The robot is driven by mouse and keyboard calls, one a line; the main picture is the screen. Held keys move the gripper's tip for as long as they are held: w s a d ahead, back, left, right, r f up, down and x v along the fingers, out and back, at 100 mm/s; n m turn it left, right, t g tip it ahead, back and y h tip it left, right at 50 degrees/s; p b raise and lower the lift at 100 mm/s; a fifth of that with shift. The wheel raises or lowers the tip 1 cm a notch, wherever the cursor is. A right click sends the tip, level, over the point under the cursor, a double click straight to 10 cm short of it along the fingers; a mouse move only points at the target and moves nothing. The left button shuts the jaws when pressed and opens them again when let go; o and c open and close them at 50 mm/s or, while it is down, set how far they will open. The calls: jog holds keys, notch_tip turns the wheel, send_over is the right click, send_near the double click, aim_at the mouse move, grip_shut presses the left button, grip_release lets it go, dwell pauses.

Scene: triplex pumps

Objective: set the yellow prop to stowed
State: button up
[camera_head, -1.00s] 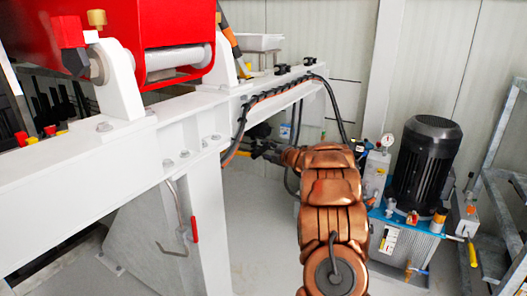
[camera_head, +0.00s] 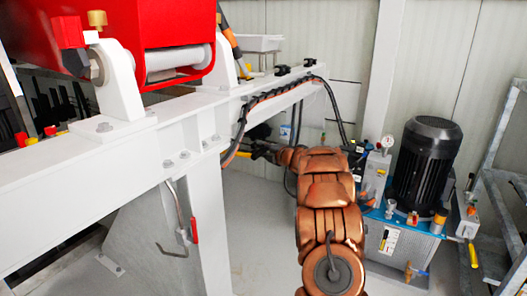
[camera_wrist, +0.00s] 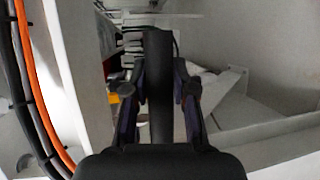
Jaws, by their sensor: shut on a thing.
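My gripper (camera_wrist: 158,92) is seen from behind in the wrist view, with one dark finger on each side of a dark upright bar (camera_wrist: 160,75). The fingers are shut on this bar. I cannot tell from its dark colour whether it is part of the yellow prop. In the head view my gripper (camera_head: 271,153) is small and partly hidden, beyond my copper-coloured arm and beside the white frame. A small yellow patch (camera_head: 261,154) shows at its end, possibly the prop. Most of the prop is hidden or too small to make out.
The white beam (camera_head: 190,130) with black cables runs along the left of my arm. A red housing (camera_head: 150,30) sits on it. A blue-based power unit with a black motor (camera_head: 425,165) stands close on the right. Orange and black cables (camera_wrist: 35,90) pass left of my gripper.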

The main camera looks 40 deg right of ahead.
grip_shut()
jog(key=shift+f, duration=0.1)
